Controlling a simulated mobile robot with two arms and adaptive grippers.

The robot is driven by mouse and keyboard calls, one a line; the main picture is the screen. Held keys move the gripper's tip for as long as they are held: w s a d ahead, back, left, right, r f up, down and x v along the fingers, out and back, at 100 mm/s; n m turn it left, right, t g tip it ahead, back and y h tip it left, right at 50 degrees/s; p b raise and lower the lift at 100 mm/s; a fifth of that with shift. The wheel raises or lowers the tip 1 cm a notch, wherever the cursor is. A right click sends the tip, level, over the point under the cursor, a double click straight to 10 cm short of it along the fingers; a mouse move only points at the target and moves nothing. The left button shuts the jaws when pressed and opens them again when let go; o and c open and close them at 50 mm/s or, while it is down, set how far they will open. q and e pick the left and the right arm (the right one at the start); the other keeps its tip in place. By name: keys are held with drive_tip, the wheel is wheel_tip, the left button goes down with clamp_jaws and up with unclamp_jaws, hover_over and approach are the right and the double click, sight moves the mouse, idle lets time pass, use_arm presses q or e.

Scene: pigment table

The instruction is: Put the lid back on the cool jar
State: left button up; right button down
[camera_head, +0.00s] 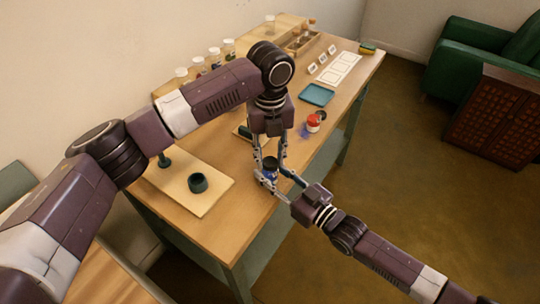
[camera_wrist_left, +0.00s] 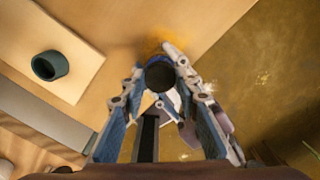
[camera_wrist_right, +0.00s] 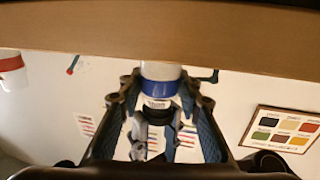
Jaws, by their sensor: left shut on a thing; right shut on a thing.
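The cool jar, a small pale jar with a blue band (camera_head: 267,178), is between my grippers near the table's front edge; it also shows in the right wrist view (camera_wrist_right: 160,88). My right gripper (camera_head: 276,186) is shut on the jar from the side. My left gripper (camera_head: 268,172) points down from above, shut on the dark round lid (camera_wrist_left: 160,75). The lid (camera_wrist_right: 160,115) is at the jar's mouth in the right wrist view, which shows the jar inverted. I cannot tell whether it is fully seated. The fingers partly hide the jar.
A red-banded jar (camera_head: 313,122) stands farther back, near a teal tray (camera_head: 317,94). Several jars line the wall side.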

use_arm(q)
drive_tip(key=m, duration=0.5)
drive_tip(key=shift+m, duration=0.3)
drive_tip(key=m, duration=0.4)
drive_tip(key=shift+m, duration=0.4)
drive_tip(key=shift+w, duration=0.1)
drive_tip(key=o, duration=0.7)
drive_tip(key=shift+r, duration=0.15)
drive_tip(key=shift+r, duration=2.1)
drive_tip(key=shift+c, duration=0.5)
